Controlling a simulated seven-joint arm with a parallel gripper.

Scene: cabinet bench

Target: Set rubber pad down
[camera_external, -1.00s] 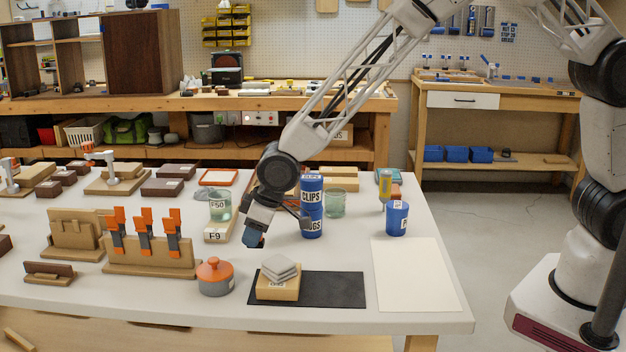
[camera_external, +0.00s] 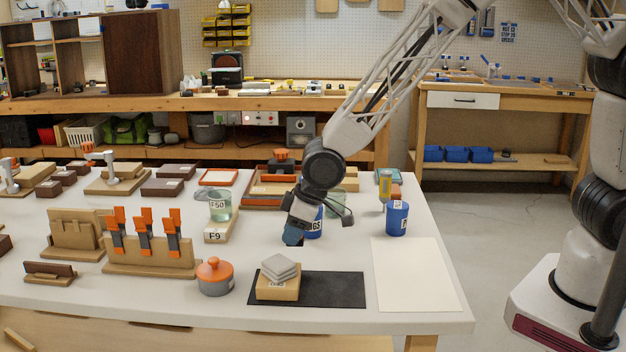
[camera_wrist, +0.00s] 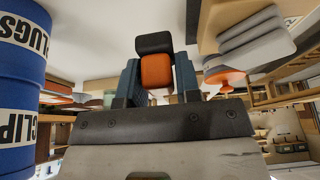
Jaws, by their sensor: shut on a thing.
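My gripper (camera_external: 293,238) is above the white bench, in front of the blue tins and behind the black mat (camera_external: 335,289). In the wrist view its fingers (camera_wrist: 157,80) are shut on a small orange and dark piece (camera_wrist: 155,71), which I take to be the rubber pad. The piece cannot be made out in the external view. A stack of grey pads (camera_external: 280,267) sits on a wooden block (camera_external: 277,290) at the mat's left end. The stack also shows at the upper right of the wrist view (camera_wrist: 250,42).
Blue labelled tins (camera_external: 313,225) stand right behind my gripper, partly hidden. A lidded pot (camera_external: 215,277) is left of the mat, and a clamp rack (camera_external: 150,258) stands farther left. A cream sheet (camera_external: 415,275) lies clear on the right. The mat's right part is bare.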

